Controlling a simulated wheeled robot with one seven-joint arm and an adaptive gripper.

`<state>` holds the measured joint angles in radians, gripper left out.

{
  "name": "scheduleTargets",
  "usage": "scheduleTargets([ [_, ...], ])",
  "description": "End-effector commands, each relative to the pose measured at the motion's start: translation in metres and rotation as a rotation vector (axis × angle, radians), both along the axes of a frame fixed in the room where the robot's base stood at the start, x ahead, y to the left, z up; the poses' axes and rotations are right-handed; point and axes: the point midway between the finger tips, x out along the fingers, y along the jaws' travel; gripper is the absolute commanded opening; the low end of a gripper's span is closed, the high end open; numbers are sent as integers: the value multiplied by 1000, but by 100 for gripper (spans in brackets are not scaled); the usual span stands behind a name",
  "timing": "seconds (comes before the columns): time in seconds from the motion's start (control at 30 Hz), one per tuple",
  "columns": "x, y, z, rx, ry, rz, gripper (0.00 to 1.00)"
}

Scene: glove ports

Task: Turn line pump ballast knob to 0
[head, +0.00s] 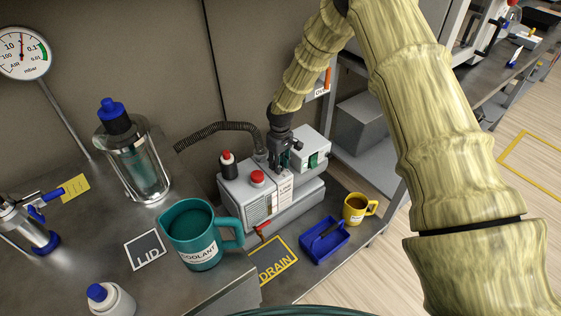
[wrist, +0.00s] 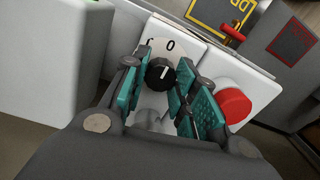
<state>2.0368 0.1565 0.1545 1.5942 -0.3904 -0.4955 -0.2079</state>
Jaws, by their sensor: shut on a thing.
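The line pump (head: 246,205) is a pale grey unit on the bench, with a labelled front. Its black ballast knob (wrist: 158,74) sits on a white dial (wrist: 180,48) with a printed 0; part of another mark shows to its left. The knob's white line points up, roughly toward the 0. My gripper (head: 280,162) reaches down onto the pump's top. In the wrist view its teal-padded fingers (wrist: 163,68) stand on both sides of the knob, shut on it. In the head view the knob is hidden behind my gripper.
A red button (wrist: 236,106) is close beside the fingers; it also shows in the head view (head: 257,177). A black-and-red bottle-like part (head: 228,163) and a dark hose (head: 215,128) are nearby. A teal coolant jug (head: 195,236), blue tray (head: 324,246) and yellow mug (head: 354,211) stand in front.

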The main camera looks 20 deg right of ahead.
Motion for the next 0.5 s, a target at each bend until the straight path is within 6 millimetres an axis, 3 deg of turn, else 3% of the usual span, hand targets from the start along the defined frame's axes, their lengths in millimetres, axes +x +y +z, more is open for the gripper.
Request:
scheduleTargets([
  [0.1,1,-3,0,-3,0,-2,4],
  [0.13,1,-3,0,-3,0,-2,32],
  [0.23,1,-2,0,-3,0,-1,50],
  [0.5,1,0,0,-2,0,2,51],
])
